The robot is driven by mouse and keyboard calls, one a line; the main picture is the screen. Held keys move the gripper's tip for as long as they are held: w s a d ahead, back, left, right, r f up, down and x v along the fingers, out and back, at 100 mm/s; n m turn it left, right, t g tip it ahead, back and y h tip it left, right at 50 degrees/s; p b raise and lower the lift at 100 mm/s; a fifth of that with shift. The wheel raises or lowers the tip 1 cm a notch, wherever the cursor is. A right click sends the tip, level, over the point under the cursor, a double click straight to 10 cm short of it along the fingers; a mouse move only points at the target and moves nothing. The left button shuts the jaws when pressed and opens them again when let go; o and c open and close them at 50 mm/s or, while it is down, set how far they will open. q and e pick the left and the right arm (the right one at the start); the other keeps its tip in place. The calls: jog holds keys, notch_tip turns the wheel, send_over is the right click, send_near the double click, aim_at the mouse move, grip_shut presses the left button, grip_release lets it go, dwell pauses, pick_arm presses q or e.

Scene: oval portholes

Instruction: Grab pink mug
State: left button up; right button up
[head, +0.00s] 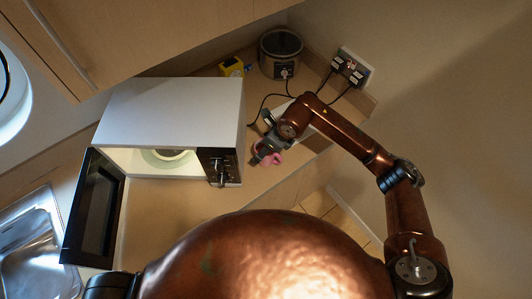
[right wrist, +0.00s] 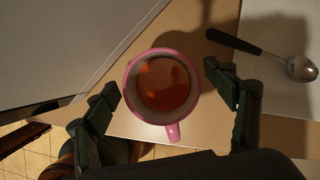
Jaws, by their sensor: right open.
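The pink mug (right wrist: 173,131) stands on the counter, seen from above in the right wrist view. It has a pale inside with something orange-red in it, and its handle points toward the bottom of the picture. My right gripper (right wrist: 160,80) is open, with one dark finger on each side of the mug and a gap to it on both sides. In the head view the pink mug (head: 272,159) shows only partly beside my right gripper (head: 262,154), which hides the rest. My left gripper is out of view.
A white microwave (head: 170,98) with its door (head: 96,208) open stands left of the mug, with a pale bowl (head: 168,156) inside. A spoon (right wrist: 300,69) lies right of the mug. A slow cooker (head: 281,57) and yellow box (head: 232,67) stand behind. A sink (head: 40,240) is at left.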

jog(key=x, duration=0.5)
jog(key=shift+d+p, duration=0.1)
jog(key=shift+p, duration=0.3)
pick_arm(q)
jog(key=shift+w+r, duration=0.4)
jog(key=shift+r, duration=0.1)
pick_arm(e)
jog(key=shift+c, duration=0.4)
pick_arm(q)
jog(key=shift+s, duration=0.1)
pick_arm(e)
jog(key=c, duration=1.7)
jog(key=shift+r, duration=0.2)
jog(key=shift+c, duration=0.2)
